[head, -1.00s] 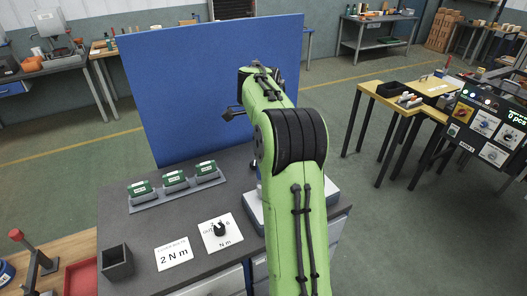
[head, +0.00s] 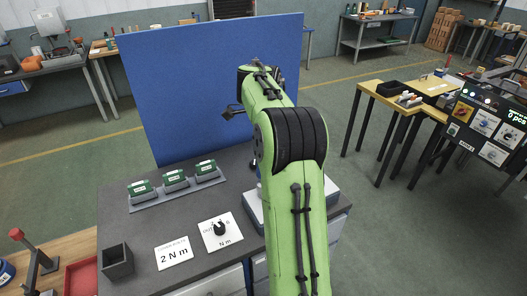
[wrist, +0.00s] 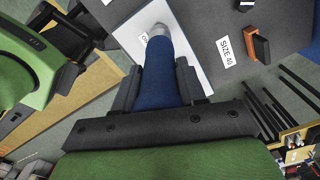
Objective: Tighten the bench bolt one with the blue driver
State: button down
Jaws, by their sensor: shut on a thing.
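My gripper (wrist: 157,88) is shut on the blue driver (wrist: 165,72), with one finger on each side of it. The driver's silvery end (wrist: 158,31) is over a white plate (wrist: 128,22) on the dark bench. I cannot tell whether it touches a bolt; no bolt can be made out. In the head view my green arm hides the driver and most of the gripper. A sign reading 2 N m (head: 174,253) and a dial card marked N m (head: 221,230) lie on the bench.
A rack of green boxes (head: 176,180) and an open dark box (head: 116,262) stand on the bench. A blue panel (head: 180,80) rises behind. In the wrist view, a SIZE 40 label (wrist: 225,51) and an orange-and-black block (wrist: 257,44) are right of the driver.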

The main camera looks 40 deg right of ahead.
jog(key=shift+f, duration=0.1)
jog(key=shift+f+b, duration=0.35)
jog(key=shift+b, duration=0.1)
jog(key=shift+f+b, duration=0.95)
dwell(1.0)
jog(key=shift+r, duration=0.1)
notch_tip(320, 180, up, 2)
jog(key=shift+r+p, duration=0.15)
jog(key=shift+p, duration=1.05)
notch_tip(320, 180, up, 5)
jog(key=p, duration=0.4)
jog(key=shift+f, duration=0.2)
